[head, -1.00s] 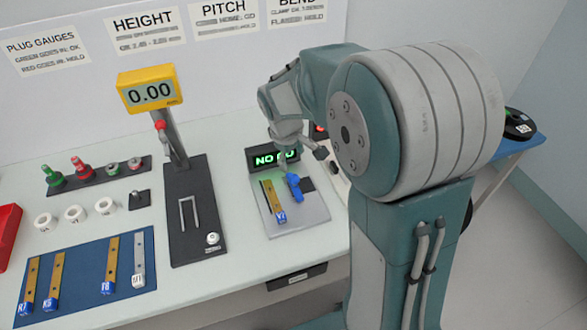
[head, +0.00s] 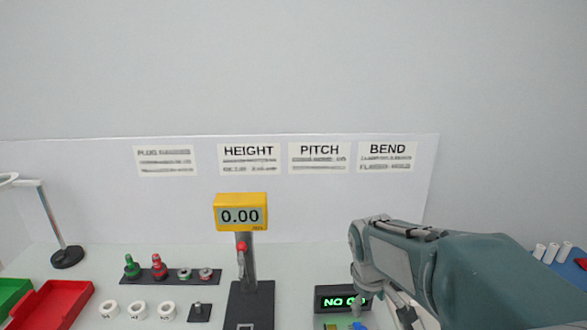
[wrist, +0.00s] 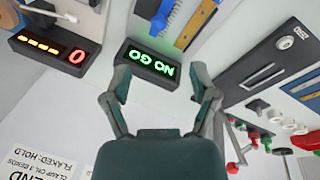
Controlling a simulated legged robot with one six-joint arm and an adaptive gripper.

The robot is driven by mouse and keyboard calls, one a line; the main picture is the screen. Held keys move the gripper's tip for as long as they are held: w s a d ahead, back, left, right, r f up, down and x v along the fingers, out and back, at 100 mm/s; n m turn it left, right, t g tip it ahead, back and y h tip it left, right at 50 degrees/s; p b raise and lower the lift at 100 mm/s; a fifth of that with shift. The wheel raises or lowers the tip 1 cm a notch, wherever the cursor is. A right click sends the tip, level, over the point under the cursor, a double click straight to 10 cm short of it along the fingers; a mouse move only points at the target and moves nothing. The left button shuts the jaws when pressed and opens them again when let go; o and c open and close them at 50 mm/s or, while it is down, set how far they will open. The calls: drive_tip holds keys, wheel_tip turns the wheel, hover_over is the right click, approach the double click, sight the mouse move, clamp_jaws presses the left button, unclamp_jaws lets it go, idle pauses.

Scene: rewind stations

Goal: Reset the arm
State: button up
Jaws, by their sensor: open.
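My arm (head: 480,270) reaches in from the lower right in the head view, with its wrist end beside the green NO GO display (head: 341,299). My gripper (wrist: 161,80) is open and empty in the wrist view, its two fingers spread either side of the NO GO display (wrist: 152,64). Nothing lies between the fingertips at their own depth that I can see. A brass strip (wrist: 184,22) with a blue part (wrist: 195,24) lies on a plate beyond the display.
The yellow height gauge (head: 240,214) reads 0.00 on its post. Red and green plug gauges (head: 157,267), white rings (head: 137,309), a red bin (head: 55,305) and a lamp (head: 55,225) stand left. A second lit display (wrist: 55,48) shows in the wrist view.

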drive_tip(key=s+r+m+t, duration=0.2)
drive_tip(key=s+r, duration=0.1)
drive_tip(key=s, duration=0.6)
drive_tip(key=s+a+r+m+t+y, duration=0.1)
drive_tip(key=s+r+m, duration=0.2)
drive_tip(key=s, duration=0.6)
drive_tip(key=shift+a+r+m+t, duration=0.3)
drive_tip(key=shift+t, duration=0.1)
